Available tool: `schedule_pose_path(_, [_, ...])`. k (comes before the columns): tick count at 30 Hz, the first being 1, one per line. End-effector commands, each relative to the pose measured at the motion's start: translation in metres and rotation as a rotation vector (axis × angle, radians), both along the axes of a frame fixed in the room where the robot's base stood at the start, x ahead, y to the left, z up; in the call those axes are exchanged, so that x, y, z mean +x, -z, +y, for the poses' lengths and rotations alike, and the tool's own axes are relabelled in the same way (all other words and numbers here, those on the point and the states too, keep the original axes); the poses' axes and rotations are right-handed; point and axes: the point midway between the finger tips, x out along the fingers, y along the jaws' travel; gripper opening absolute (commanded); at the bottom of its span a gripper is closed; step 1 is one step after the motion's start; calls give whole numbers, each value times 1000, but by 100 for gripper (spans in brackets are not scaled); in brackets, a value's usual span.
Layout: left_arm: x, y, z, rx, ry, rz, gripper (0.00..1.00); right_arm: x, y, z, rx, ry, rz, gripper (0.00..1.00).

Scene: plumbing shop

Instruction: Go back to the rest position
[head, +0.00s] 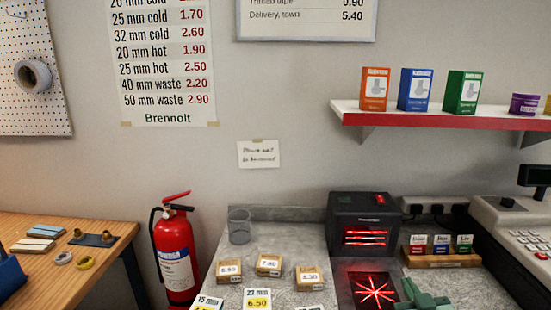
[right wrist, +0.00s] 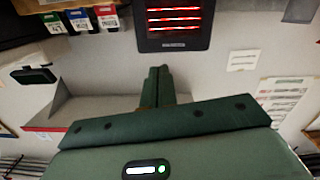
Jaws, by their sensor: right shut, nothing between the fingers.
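My right gripper (head: 424,292) shows green at the bottom edge of the head view, over the grey counter and just right of the scanner's red-lit window. In the right wrist view its two green fingers (right wrist: 158,85) are together with nothing between them. My left gripper is in neither view.
A black scanner (head: 365,209) with red light lines and a red-lit glass plate (head: 374,290) are close by. A card holder (head: 440,260) and a cash register (head: 520,235) stand right. Small priced boxes (head: 268,265) and a clear cup (head: 239,226) stand left on the counter (head: 285,220). A fire extinguisher (head: 176,255) stands further left.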

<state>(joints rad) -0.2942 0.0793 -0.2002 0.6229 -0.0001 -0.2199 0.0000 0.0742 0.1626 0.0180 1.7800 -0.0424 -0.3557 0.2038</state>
Motion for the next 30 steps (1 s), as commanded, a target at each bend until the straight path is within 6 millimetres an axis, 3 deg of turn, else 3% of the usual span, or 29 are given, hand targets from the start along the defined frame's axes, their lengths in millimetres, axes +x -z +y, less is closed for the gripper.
schedule_pose_path(5, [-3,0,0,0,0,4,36,-43,34,10,-120,10,180,0])
schedule_pose_path(13, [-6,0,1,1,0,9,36,-131,75,19,-336,11,496,0])
schedule_pose_path(19, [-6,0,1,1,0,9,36,-196,87,18,-480,4,703,0])
schedule_pose_path(27, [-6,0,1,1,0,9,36,-277,84,11,-646,-18,953,0])
schedule_pose_path(29, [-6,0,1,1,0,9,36,-295,81,9,-681,-24,1007,0])
schedule_pose_path(30, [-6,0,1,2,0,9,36,-290,96,12,-669,-37,1012,0])
